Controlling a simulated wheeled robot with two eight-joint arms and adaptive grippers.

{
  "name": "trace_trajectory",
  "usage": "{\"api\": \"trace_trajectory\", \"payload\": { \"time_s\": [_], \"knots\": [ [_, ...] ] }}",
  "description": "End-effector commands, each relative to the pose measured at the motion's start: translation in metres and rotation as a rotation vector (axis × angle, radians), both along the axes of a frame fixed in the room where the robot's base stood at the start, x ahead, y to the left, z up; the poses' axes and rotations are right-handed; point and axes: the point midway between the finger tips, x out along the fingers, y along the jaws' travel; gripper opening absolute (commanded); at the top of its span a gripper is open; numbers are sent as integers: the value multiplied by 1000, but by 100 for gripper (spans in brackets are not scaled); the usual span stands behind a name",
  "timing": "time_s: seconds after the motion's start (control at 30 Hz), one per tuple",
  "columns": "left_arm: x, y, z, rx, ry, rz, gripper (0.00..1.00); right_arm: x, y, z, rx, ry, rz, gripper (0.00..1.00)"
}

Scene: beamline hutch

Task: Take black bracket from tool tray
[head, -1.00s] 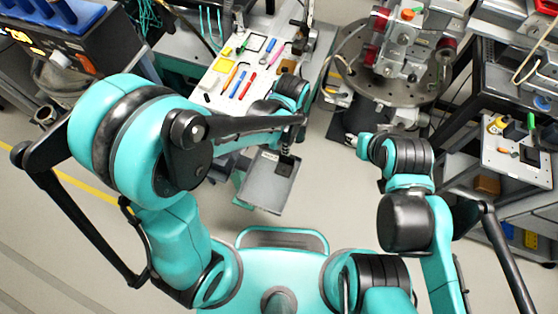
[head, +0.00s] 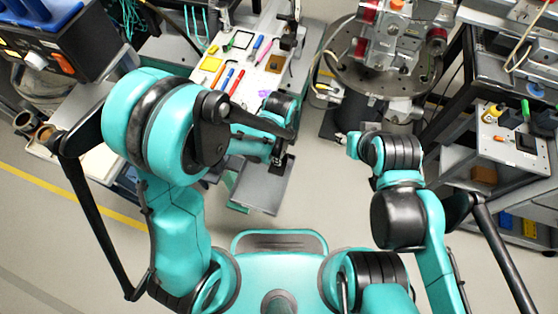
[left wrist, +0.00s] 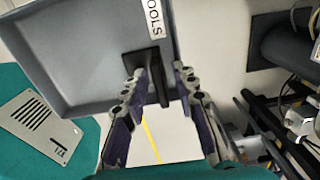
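The grey tool tray (head: 262,194), marked TOOLS, is low in front of me in the head view and fills the upper left of the left wrist view (left wrist: 80,75). The black bracket (left wrist: 153,62) is at the tray's edge beside the label. My left gripper (left wrist: 160,80) is open, its two fingers on either side of the bracket, with a gap showing at least on the right. In the head view my left gripper (head: 281,163) is over the tray and hides most of the bracket. My right gripper (head: 343,138) is away to the right; its fingers are too small to read.
A white table (head: 240,68) with coloured pens and small parts stands behind the tray. A round metal stage (head: 350,85) with equipment is at the back right. A cart (head: 515,150) stands at the right. The floor around the tray is clear.

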Motion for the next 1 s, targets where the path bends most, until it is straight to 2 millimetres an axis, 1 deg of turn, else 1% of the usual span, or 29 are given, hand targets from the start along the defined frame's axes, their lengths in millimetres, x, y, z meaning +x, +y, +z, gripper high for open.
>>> {"api": "trace_trajectory", "payload": {
  "time_s": [0.03,0.07,0.1,0.43,0.57,0.73,0.87,1.0],
  "knots": [
    [0,0,0,0,0,0,9,0,0,0,0,0,0,40],
    [0,0,0,0,0,0,1,0,0,0,0,0,0,40],
    [0,0,0,0,0,0,0,0,0,0,0,0,0,40],
    [0,0,1,0,0,0,0,0,0,0,0,0,0,40],
    [0,0,5,0,0,0,0,0,0,3,0,0,0,40],
    [0,0,24,0,0,0,0,0,0,13,0,0,0,40],
    [-2,-2,49,-1,1,-1,0,0,0,26,0,0,0,40],
    [-27,-25,65,-1,1,-8,0,0,0,35,0,0,0,40]
  ]
}}
